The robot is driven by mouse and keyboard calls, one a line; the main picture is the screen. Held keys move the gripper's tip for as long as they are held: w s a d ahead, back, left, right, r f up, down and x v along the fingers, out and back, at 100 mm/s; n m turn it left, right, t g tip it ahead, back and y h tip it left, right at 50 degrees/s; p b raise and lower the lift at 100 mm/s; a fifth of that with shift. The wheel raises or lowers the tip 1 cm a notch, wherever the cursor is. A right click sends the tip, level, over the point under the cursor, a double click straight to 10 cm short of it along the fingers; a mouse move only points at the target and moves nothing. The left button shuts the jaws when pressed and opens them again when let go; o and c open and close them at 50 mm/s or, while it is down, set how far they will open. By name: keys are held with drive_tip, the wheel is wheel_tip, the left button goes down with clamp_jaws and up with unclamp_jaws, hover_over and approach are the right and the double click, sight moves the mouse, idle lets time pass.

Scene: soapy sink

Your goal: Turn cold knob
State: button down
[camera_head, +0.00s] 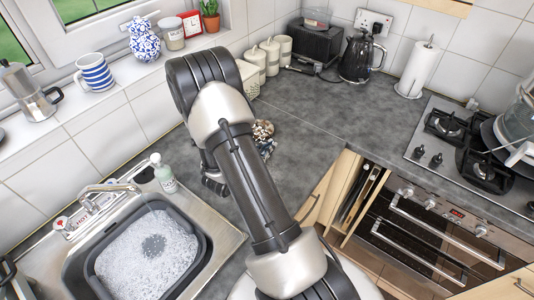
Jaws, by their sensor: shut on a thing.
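The chrome tap (108,188) stands at the back left of the sink, its spout over the grey basin. I cannot pick out the cold knob for sure. My gripper (211,184) shows only in part, low over the worktop to the right of the sink and apart from the tap. My arm covers most of it. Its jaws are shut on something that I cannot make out.
A grey basin (205,262) of soapy water fills the sink. A soap bottle (165,178) stands behind it, right of the tap. Patterned items (263,129) lie behind my arm. Mug (94,72) and moka pot (28,90) stand on the sill. The worktop (325,115) is clear at the centre right.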

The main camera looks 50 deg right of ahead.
wheel_tip(320, 180, up, 16)
drive_tip(key=p, duration=0.3)
drive_tip(key=shift+a, duration=0.1)
